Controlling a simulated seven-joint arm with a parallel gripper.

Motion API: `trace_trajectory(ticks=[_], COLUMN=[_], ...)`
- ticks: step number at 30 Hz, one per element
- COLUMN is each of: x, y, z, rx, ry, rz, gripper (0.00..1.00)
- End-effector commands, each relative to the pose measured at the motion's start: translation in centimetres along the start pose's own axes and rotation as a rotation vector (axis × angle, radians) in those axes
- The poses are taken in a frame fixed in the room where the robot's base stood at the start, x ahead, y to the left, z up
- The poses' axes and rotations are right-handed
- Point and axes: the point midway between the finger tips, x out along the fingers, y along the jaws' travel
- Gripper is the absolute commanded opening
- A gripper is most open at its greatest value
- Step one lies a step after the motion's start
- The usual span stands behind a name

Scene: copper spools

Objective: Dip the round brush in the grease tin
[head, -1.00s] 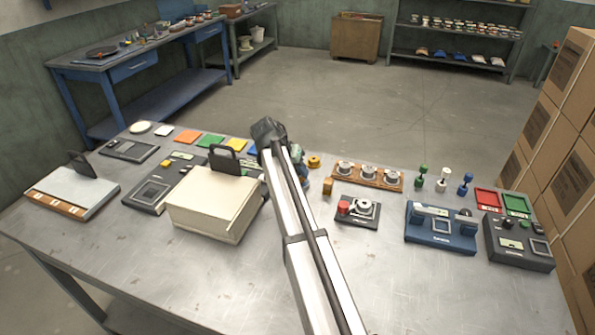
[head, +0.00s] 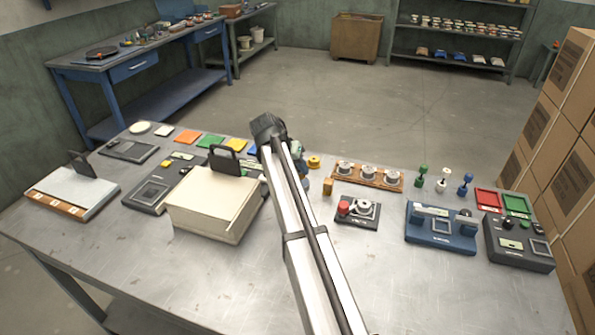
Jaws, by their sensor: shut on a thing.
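My arm reaches from the bottom edge up to a dark joint (head: 267,129) over the far part of the bench. My gripper is almost wholly hidden behind the arm; only small dark and teal bits show just right of it, and no fingertips can be made out. What it holds cannot be seen. I cannot single out the round brush or the grease tin. A small yellow round item (head: 314,162) and an amber block (head: 328,187) stand right of the arm. Beyond them, a wooden rack (head: 388,184) holds three silver round pieces.
A cream box (head: 212,205) with a black handle stands close left of my arm. Right are a device with a red knob (head: 344,207), a blue device (head: 440,240), green, white and blue upright pieces (head: 443,180), and red and green trays (head: 516,204). The front bench top (head: 430,300) is clear.

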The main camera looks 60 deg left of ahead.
Motion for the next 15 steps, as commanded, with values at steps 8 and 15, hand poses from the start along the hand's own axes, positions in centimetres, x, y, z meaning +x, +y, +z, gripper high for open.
trace_trajectory(ticks=[8,15], x=[-1.7,-3.0], y=[0.6,1.2], z=[-0.8,-1.3], rx=[0.000,0.000], ry=[0.002,0.002], rz=[0.000,0.000], gripper=[0.06,0.06])
